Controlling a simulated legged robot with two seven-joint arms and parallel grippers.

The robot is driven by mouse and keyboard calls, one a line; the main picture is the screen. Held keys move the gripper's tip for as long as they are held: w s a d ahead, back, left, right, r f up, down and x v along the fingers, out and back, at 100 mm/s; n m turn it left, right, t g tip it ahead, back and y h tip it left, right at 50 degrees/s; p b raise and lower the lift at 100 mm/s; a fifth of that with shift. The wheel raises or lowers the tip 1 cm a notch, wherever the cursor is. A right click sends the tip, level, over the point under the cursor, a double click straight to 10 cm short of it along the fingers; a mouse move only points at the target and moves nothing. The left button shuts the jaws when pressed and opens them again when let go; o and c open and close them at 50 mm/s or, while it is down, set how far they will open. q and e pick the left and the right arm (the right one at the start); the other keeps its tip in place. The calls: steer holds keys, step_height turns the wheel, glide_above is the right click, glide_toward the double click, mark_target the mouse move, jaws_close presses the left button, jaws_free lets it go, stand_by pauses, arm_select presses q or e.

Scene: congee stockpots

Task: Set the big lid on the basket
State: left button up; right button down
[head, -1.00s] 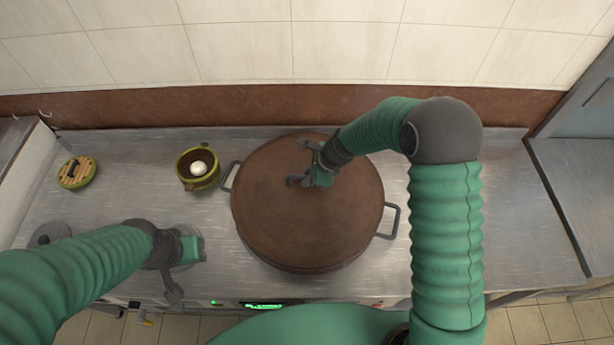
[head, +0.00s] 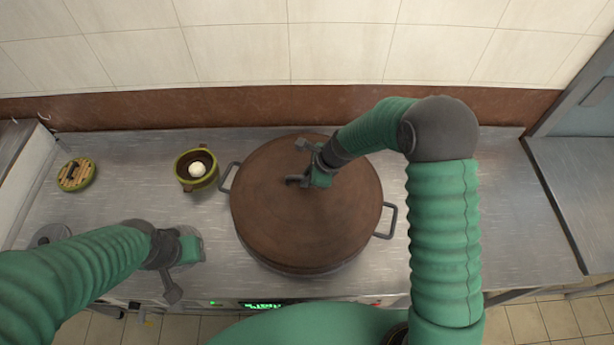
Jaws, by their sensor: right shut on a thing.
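The big lid (head: 300,222) is a wide brown round disc in the middle of the counter. It covers the top of a large round vessel with a grey handle loop on each side (head: 392,221). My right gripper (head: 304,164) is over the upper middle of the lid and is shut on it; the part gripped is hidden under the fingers. I cannot make out a separate basket under the lid. My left gripper (head: 188,248) is low over the counter, left of the lid; its jaws do not show clearly.
A green-rimmed pot (head: 186,184) with a white round thing (head: 197,170) stands left of the vessel. A small slatted round lid (head: 76,174) lies at far left. A grey disc (head: 48,235) is partly behind my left arm. The counter's right side (head: 515,220) is clear.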

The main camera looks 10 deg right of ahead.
steer(key=shift+f+b, duration=0.35)
steer(key=shift+f, duration=0.05)
steer(key=c, duration=1.7)
jaws_free()
steer(key=shift+p+v, duration=0.85)
steer(key=shift+v, duration=0.2)
steer(key=p+v, duration=0.6)
steer(key=v, duration=0.3)
steer(key=shift+a, duration=0.1)
